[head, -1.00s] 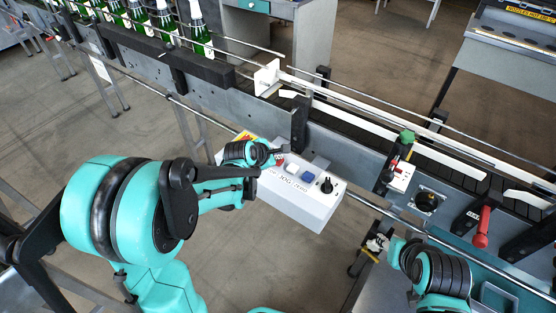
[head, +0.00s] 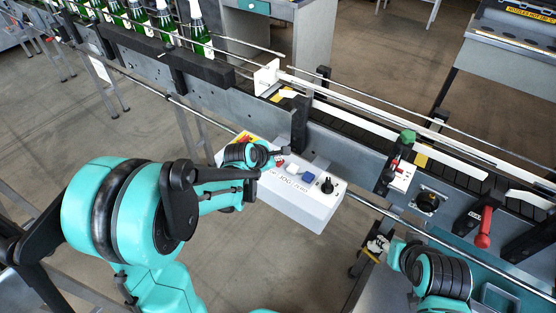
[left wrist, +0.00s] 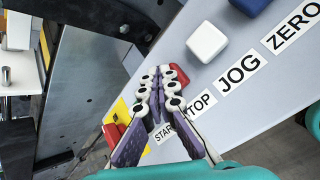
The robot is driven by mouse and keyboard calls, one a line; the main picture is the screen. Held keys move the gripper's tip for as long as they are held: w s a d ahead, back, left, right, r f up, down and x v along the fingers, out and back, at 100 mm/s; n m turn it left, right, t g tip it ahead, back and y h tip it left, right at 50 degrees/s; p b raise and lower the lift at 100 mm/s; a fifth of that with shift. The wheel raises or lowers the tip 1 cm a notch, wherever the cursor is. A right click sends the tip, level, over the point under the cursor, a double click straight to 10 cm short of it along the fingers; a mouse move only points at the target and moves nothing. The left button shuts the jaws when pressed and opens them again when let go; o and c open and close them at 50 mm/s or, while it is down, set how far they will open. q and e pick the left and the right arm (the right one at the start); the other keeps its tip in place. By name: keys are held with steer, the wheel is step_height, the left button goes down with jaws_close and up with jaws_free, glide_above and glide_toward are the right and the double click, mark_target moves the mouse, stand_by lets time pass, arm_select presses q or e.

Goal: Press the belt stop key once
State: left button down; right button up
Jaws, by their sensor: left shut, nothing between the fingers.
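The control box (head: 312,208) hangs on the near side of the conveyor, with labels START, STOP, JOG and ZERO. My left gripper (head: 285,151) is over its key row, shut and empty. In the left wrist view its closed fingertips (left wrist: 166,74) lie over the red key (left wrist: 181,75) in line with the STOP label (left wrist: 198,104). The fingers hide part of that key; I cannot tell whether they touch it. The white key (left wrist: 207,42) and blue key (left wrist: 250,5) sit beside it. My right gripper (head: 378,244) is at lower right, its jaws unclear.
Green bottles (head: 166,22) stand on the conveyor at upper left. A black knob (head: 327,186) is on the box's right end. A red part (left wrist: 112,132) by a yellow plate lies left of the fingers. A red-handled lever (head: 484,228) stands at right.

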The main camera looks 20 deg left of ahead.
stand_by(0.5)
arm_select(q)
steer(key=shift+r+p, duration=0.7)
steer(key=shift+r, duration=0.15)
step_height(320, 180, up, 5)
steer(key=p, duration=0.4)
steer(key=shift+r, duration=0.1)
stand_by(0.5)
